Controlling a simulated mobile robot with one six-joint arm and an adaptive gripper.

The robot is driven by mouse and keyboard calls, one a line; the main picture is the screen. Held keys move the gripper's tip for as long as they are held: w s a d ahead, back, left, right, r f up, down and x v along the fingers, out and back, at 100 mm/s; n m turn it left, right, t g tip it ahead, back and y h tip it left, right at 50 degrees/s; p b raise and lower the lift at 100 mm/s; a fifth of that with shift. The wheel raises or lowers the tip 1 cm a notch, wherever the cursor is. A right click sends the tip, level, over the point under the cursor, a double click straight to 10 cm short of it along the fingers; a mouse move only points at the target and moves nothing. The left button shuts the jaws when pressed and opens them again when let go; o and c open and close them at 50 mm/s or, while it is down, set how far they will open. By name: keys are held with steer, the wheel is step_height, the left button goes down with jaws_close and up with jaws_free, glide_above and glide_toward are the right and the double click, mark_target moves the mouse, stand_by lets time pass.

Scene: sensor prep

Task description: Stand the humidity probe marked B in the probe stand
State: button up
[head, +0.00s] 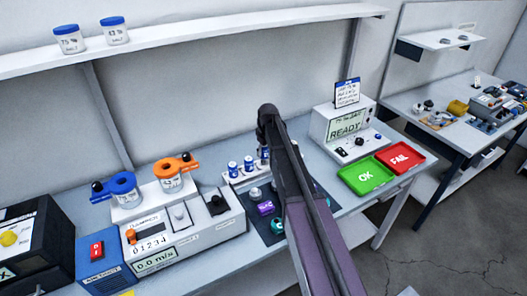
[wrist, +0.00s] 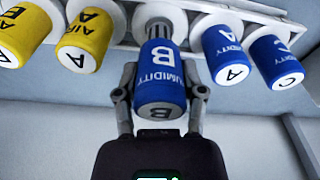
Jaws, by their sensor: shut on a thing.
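The humidity probe marked B (wrist: 160,85) has a blue body with its white lettering upside down in the wrist view. My gripper (wrist: 160,93) is shut on it, one finger on each side. Its grey slotted end points at the white probe stand (wrist: 118,38); I cannot tell whether that end is inside a hole. In the head view the stand (head: 229,181) is on the bench, and my arm hides my gripper and part of the stand. A blue body (head: 264,153) beside my arm looks like probe B, higher than its neighbours.
Humidity probes A (wrist: 228,52) and C (wrist: 275,60) stand on one side of B, yellow air probes (wrist: 84,40) on the other. Right are a READY box (head: 345,125), green tray (head: 366,177) and red tray (head: 400,158).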

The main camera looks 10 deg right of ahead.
mark_target(264, 158)
steer(key=shift+f+b, duration=2)
stand_by(4.4)
steer(key=o, duration=1.3)
steer(key=shift+c, duration=0.2)
steer(key=shift+o, duration=0.6)
steer(key=shift+r, duration=0.15)
